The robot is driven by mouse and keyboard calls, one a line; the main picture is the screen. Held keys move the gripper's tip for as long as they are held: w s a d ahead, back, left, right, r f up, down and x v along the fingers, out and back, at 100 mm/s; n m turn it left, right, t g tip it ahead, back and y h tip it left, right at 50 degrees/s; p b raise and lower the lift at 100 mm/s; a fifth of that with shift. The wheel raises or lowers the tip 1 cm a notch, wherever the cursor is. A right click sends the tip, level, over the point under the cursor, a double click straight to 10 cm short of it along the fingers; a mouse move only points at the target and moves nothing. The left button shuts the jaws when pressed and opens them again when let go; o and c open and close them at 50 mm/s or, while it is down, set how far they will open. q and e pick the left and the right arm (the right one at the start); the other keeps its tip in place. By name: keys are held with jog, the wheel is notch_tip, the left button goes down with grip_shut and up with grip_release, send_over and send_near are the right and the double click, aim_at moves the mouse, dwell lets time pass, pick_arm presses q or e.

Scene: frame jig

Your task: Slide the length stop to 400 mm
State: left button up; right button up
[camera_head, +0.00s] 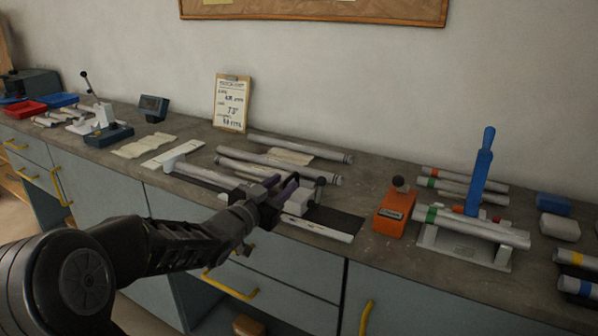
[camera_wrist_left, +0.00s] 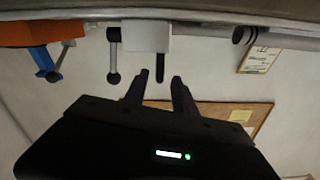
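The length stop appears to be the white block (camera_head: 299,201) on the long pale rail (camera_head: 318,229) along the bench's front edge. In the left wrist view, which is upside down, the white block (camera_wrist_left: 146,38) has a short black peg (camera_wrist_left: 160,75) and a black ball-ended lever (camera_wrist_left: 113,60) beside it. My left gripper (camera_head: 284,189) is just left of the block in the head view. In the wrist view its two fingers (camera_wrist_left: 161,83) are apart, with the peg's end appearing between their tips; contact cannot be told. Scale marks are unreadable. My right gripper is not in view.
Several grey tubes (camera_head: 300,147) lie behind the rail. An orange box (camera_head: 395,213) with a black knob stands right of it, then a blue-handled fixture (camera_head: 480,170) holding a tube. A clipboard (camera_head: 231,103) leans on the wall. A dark mat (camera_head: 336,218) lies right of the block.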

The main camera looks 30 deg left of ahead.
aim_at(295, 175)
pick_arm(q)
jog(key=shift+w, duration=0.1)
jog(key=w, duration=0.7)
jog(key=shift+w+p, duration=0.35)
jog(key=shift+w, duration=0.05)
jog(key=shift+c, duration=0.4)
grip_shut()
dwell(0.7)
